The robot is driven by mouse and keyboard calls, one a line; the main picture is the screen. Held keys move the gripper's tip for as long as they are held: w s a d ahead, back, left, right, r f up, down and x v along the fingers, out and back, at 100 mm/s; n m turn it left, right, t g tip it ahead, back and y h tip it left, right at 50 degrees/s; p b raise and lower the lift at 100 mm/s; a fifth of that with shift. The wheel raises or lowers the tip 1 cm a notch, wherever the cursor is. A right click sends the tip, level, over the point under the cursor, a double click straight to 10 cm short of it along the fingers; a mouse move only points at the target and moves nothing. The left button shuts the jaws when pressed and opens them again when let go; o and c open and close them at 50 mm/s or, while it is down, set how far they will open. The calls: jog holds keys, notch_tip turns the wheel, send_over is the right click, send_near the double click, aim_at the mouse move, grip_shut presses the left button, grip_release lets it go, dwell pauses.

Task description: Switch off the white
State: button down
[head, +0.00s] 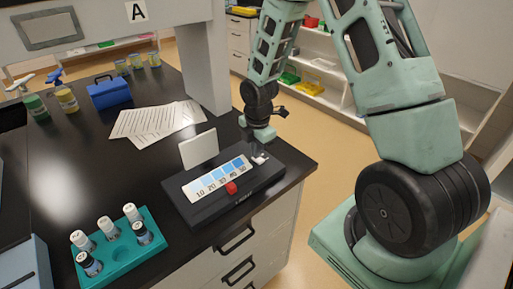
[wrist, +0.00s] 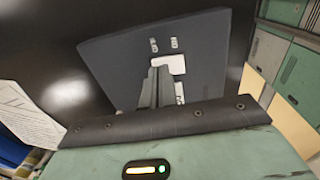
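A black device (head: 215,207) lies on the black bench near its right front corner; it also shows in the wrist view (wrist: 215,50). A small white part (head: 261,159) sits at its right end, and it shows as a white plate at the fingertips in the wrist view (wrist: 171,64). A red knob (head: 231,188) stands at the front edge of a blue scale strip (head: 217,177) marked 10 to 50. My gripper (head: 257,152) points down right at the white part. Its fingers (wrist: 157,72) look closed together, partly covering the white part. Whether they touch it is unclear.
A blank white panel (head: 198,149) stands upright behind the device. A teal rack (head: 122,252) with several capped vials is at front left. Papers (head: 157,120), a blue box (head: 109,92) and bottles are farther back. A grey post (head: 203,70) rises behind the device.

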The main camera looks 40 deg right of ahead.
jog(key=shift+s+f, duration=0.2)
jog(key=shift+s, duration=0.05)
jog(key=shift+s, duration=0.75)
jog(key=shift+r, duration=0.1)
